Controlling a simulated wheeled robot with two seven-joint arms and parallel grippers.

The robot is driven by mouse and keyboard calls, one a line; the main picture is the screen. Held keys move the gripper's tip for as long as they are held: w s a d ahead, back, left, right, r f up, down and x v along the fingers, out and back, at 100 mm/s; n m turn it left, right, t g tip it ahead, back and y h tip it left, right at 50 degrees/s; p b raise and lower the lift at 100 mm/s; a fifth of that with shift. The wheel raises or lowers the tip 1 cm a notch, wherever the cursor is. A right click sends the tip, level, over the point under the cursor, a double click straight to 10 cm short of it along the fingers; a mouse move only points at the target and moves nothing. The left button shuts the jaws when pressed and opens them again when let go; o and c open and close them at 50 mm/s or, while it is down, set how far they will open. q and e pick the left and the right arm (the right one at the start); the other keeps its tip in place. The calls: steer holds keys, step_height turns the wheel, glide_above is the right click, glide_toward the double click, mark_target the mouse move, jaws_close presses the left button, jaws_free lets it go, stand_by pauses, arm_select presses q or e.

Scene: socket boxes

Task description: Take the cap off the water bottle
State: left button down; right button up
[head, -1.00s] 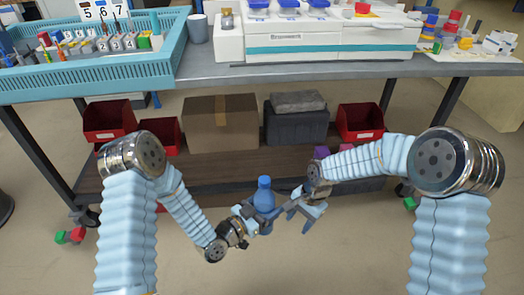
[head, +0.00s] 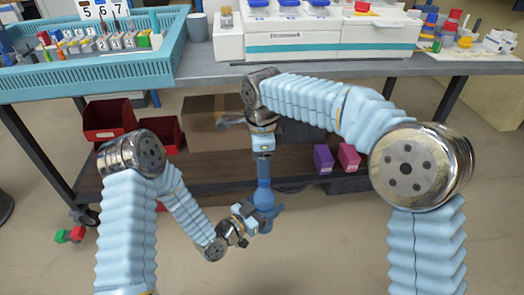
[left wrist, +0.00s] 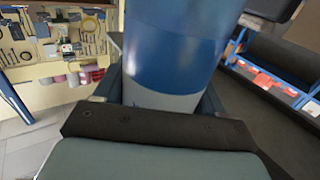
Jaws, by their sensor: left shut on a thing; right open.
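The blue water bottle (head: 263,199) stands upright in the air in front of the bench's lower shelf. My left gripper (head: 262,214) is shut around its body from the lower left. In the left wrist view the bottle (left wrist: 172,55) fills the space between the fingers, with a paler band at its lower part. My right gripper (head: 263,166) points straight down right over the bottle's top, open. The cap is mostly hidden by the right gripper, and I cannot tell whether the fingers touch it.
The grey workbench (head: 330,69) carries a blue tray (head: 110,74) and a white machine (head: 330,42). Below, red bins (head: 108,118), a cardboard box (head: 203,125), and purple (head: 323,158) and magenta boxes (head: 348,157) sit on the shelf. The floor in front is clear.

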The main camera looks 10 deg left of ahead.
steer(key=shift+f, duration=1.85)
steer(key=shift+c, duration=0.2)
